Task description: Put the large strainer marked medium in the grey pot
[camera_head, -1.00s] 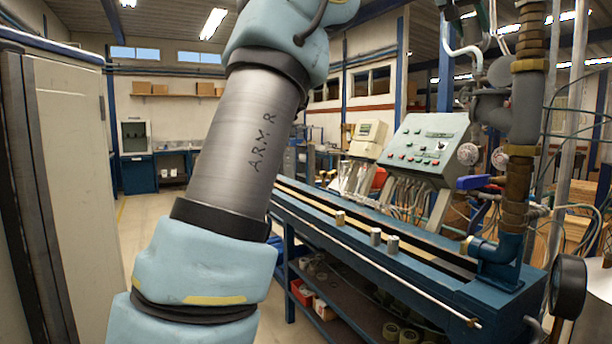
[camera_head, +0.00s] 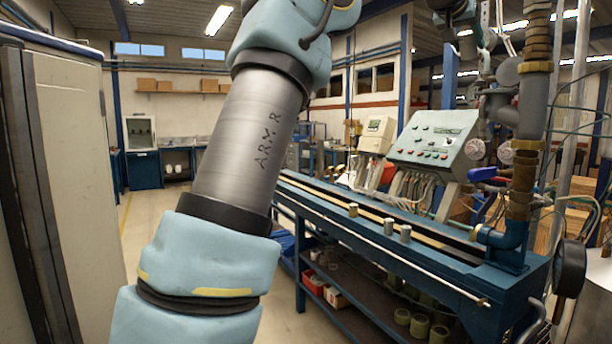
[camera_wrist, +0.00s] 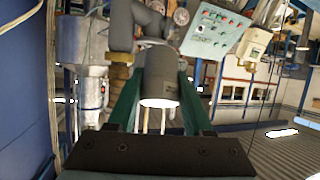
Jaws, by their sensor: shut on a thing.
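My gripper (camera_wrist: 158,78) shows in the wrist view as two green fingers. They are shut on a dark grey cylinder (camera_wrist: 160,72) with a pale, bright near end. It appears to be the large strainer; I cannot read a marking on it. In the head view my arm crosses the middle of the picture, and the gripper and the held thing are outside that view. I cannot pick out the grey pot with certainty in either view.
A long blue test bench (camera_head: 395,262) runs along the right, with small metal cylinders (camera_head: 390,224) on it and a control panel (camera_head: 432,140) behind. Thick pipes (camera_head: 522,165) rise at its near end. A tall cabinet (camera_head: 75,180) stands close at left. Floor is free beyond it.

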